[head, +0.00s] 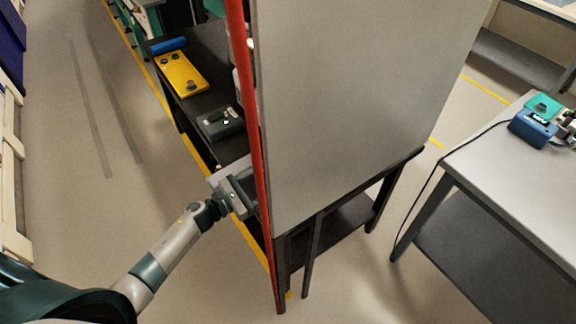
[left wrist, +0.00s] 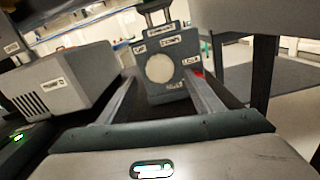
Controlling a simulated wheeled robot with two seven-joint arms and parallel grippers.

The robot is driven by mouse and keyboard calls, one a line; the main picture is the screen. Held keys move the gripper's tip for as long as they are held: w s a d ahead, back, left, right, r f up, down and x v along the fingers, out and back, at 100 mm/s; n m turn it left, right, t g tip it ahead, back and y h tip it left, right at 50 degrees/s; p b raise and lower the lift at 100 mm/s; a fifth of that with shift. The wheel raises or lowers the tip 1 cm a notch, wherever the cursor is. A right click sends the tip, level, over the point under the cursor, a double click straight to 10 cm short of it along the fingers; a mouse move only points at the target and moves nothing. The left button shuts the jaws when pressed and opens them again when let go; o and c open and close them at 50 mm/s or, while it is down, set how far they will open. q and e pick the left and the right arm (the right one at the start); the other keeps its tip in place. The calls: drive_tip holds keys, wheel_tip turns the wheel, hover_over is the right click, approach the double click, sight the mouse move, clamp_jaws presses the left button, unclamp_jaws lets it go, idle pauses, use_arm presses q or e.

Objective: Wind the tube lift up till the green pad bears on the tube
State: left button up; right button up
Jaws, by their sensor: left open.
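In the left wrist view a dark grey upright unit (left wrist: 175,87) stands ahead of my left gripper (left wrist: 161,88). It has a round pale disc (left wrist: 160,68) on its face, several small labels around it and a forked post (left wrist: 152,12) on top. It may be the tube lift; I cannot tell for sure. The open fingers are spread to either side of the disc, with nothing seen between them. In the head view my left gripper (head: 238,194) is at the red post, which partly hides what lies beyond. I cannot make out the green pad or the tube. My right gripper is not in view.
A light grey vented box (left wrist: 65,83) stands left of the unit. In the head view a red post (head: 262,190) and a big grey panel (head: 345,100) stand close right of my gripper. A dark bench (head: 200,98) holds a yellow device (head: 182,75) and a dark box (head: 220,123).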

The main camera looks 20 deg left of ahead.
sight(289, 169)
use_arm(q)
drive_tip(key=shift+p+x, duration=0.7)
drive_tip(key=shift+x, duration=2.35)
drive_tip(key=shift+c, duration=0.7)
drive_tip(key=c, duration=0.9)
